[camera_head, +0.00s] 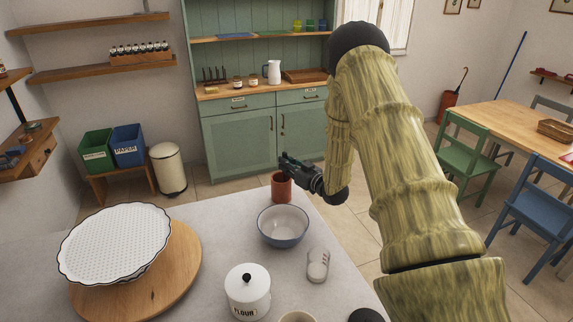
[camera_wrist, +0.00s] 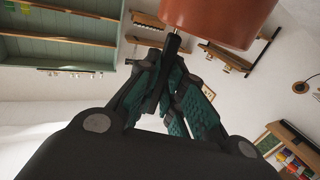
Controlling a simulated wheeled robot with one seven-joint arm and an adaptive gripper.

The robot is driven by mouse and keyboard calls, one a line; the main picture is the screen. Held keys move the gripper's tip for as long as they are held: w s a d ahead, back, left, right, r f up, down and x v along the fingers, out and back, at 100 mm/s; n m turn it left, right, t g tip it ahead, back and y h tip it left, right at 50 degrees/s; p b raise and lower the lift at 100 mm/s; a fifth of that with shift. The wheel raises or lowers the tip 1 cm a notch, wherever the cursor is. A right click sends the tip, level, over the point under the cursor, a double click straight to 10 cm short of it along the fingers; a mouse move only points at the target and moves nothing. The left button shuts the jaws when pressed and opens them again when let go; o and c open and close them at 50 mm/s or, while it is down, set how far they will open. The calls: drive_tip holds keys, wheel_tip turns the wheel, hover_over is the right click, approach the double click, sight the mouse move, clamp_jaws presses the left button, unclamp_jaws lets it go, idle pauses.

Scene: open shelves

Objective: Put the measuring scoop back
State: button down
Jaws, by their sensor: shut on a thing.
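A terracotta pot (camera_head: 281,188) stands at the far edge of the grey counter, beyond a blue-rimmed bowl. My gripper (camera_head: 290,163) is right at the pot's rim. In the wrist view, my gripper (camera_wrist: 172,78) is shut on a slim dark handle (camera_wrist: 171,47), taken to be the measuring scoop. A thin metal stem (camera_wrist: 178,30) runs from the handle towards the terracotta pot (camera_wrist: 225,18), which fills the top. The scoop's bowl end is hidden; I cannot tell whether it is inside the pot or behind it.
The blue-rimmed bowl (camera_head: 283,226), a clear glass (camera_head: 318,264) and a white flour canister (camera_head: 247,294) stand on the counter (camera_head: 215,225). A white scalloped tray (camera_head: 115,240) rests on a round wooden board (camera_head: 185,270) at left. The counter between board and bowl is clear.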

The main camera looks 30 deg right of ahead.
drive_tip(key=shift+f, duration=0.2)
drive_tip(key=c, duration=1.5)
unclamp_jaws()
drive_tip(key=shift+r, duration=0.1)
drive_tip(key=shift+c, duration=0.2)
drive_tip(key=shift+r, duration=0.15)
drive_tip(key=s+d+b, duration=0.2)
drive_tip(key=s+b, duration=0.2)
drive_tip(key=s, duration=0.8)
